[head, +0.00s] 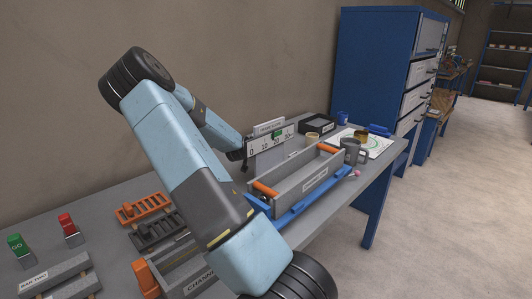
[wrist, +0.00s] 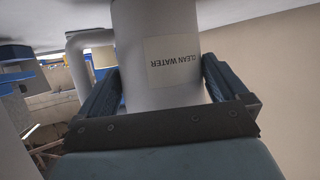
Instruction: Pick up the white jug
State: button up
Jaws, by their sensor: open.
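The white jug (wrist: 158,45) fills the middle of the wrist view. It is a pale cylinder with an upside-down "CLEAN WATER" label (wrist: 173,60) and a curved handle (wrist: 76,62) on the left. My gripper (wrist: 160,75) is open, with one dark finger on each side of the jug's body. The right finger looks very close to it; I cannot tell whether either finger touches. In the head view I cannot make out the jug; my arm reaches over the bench and its far end (head: 243,158) is partly hidden behind a numbered plate.
The numbered plate (head: 270,141) stands close to my arm's end. A grey tray with orange ends (head: 305,182), a grey mug (head: 351,152) and a black box (head: 317,124) are on the bench. A wall runs behind, and a blue cabinet (head: 375,70) stands beyond.

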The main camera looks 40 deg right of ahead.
jog(key=shift+c, duration=0.2)
jog(key=c, duration=0.9)
jog(key=shift+o, duration=0.2)
jog(key=shift+r, duration=0.15)
notch_tip(320, 180, up, 10)
